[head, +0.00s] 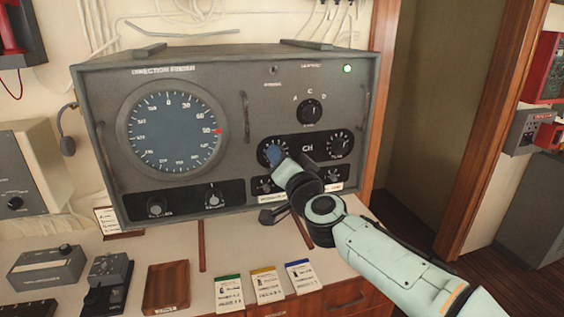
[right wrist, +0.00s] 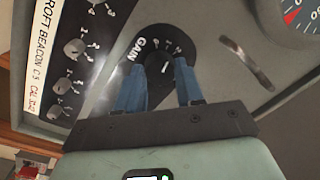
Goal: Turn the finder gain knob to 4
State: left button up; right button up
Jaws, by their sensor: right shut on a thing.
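The grey direction finder (head: 240,120) stands on the counter, its panel facing me. The gain knob (right wrist: 158,63) is black with a white pointer line, on a black plate marked GAIN in the right wrist view. The numbers around it are too small and partly covered to read there. My right gripper (right wrist: 158,85) has its two blue fingers on either side of this knob and is shut on it. In the head view my right gripper (head: 275,154) covers most of the knob at the panel's lower middle. My left gripper is not in view.
Other knobs sit close by: a selector (head: 310,111) above, a CH knob (head: 338,145) to the right, small knobs below. A handle (head: 246,117) stands out left of the gripper. Cards, a wooden tray (head: 167,287) and small devices lie on the counter below.

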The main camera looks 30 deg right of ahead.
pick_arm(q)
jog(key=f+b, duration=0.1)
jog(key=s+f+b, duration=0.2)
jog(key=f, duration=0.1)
pick_arm(e)
jog(key=m+h, duration=0.1)
jog(key=m, duration=0.8)
jog(key=m+h, duration=0.1)
jog(key=m, duration=0.8)
jog(key=shift+a+f, duration=0.1)
jog(key=shift+a, duration=0.05)
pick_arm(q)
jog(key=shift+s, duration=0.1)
pick_arm(e)
jog(key=shift+m, duration=0.3)
jog(key=o, duration=1)
jog(key=shift+o, duration=0.2)
pick_arm(q)
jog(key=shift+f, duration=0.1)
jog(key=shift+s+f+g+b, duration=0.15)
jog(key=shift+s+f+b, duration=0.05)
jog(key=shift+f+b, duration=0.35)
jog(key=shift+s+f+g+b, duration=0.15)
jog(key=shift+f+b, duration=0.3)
jog(key=shift+b, duration=0.15)
pick_arm(e)
jog(key=r+v, duration=0.1)
jog(key=v, duration=1.2)
jog(key=shift+s+f, duration=0.15)
jog(key=shift+f, duration=0.25)
